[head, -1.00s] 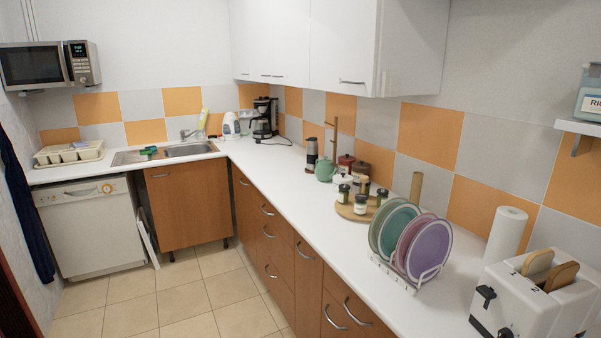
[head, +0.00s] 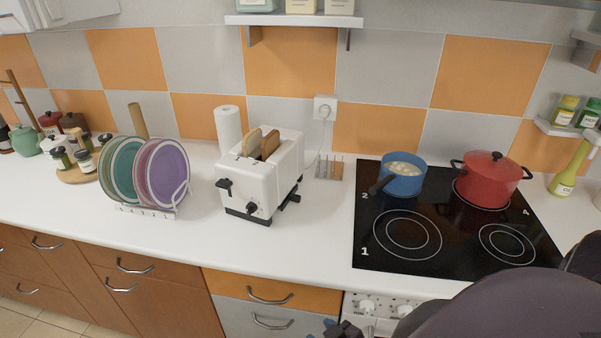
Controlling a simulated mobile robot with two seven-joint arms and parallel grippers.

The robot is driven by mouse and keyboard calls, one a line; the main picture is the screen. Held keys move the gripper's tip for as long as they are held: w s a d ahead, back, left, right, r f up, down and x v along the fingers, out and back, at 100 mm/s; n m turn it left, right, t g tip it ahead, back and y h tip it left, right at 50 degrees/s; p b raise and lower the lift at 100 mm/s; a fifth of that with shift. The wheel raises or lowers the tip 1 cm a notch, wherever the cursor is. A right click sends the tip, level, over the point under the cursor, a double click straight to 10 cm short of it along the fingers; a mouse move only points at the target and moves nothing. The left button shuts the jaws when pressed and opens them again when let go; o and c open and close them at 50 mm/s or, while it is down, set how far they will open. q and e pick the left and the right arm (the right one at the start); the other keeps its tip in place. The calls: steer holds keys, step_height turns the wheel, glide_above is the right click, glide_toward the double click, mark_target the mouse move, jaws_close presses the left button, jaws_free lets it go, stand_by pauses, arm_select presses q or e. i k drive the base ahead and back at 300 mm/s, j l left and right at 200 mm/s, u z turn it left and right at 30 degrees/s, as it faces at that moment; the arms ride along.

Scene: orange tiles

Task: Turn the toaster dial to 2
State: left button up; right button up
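The white toaster (head: 258,180) stands on the counter near the middle of the head view, with two slices of bread in its top slots. Its dark dial (head: 251,208) is low on the front end, and a black lever (head: 224,185) sticks out to the left of it. The dial's setting is too small to read. A dark part at the bottom edge may be my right gripper (head: 344,330), well below the toaster and apart from it. It is mostly cut off, so its opening is hidden. My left gripper is out of view.
A dish rack (head: 148,212) with plates stands left of the toaster, and a paper roll (head: 229,128) behind it. The black hob (head: 393,257) to the right bears a blue pan (head: 404,181) and a red pot (head: 487,186). The counter front of the toaster is clear.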

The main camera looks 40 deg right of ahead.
mark_target(250, 208)
steer(key=z, duration=0.95)
steer(key=j, duration=0.15)
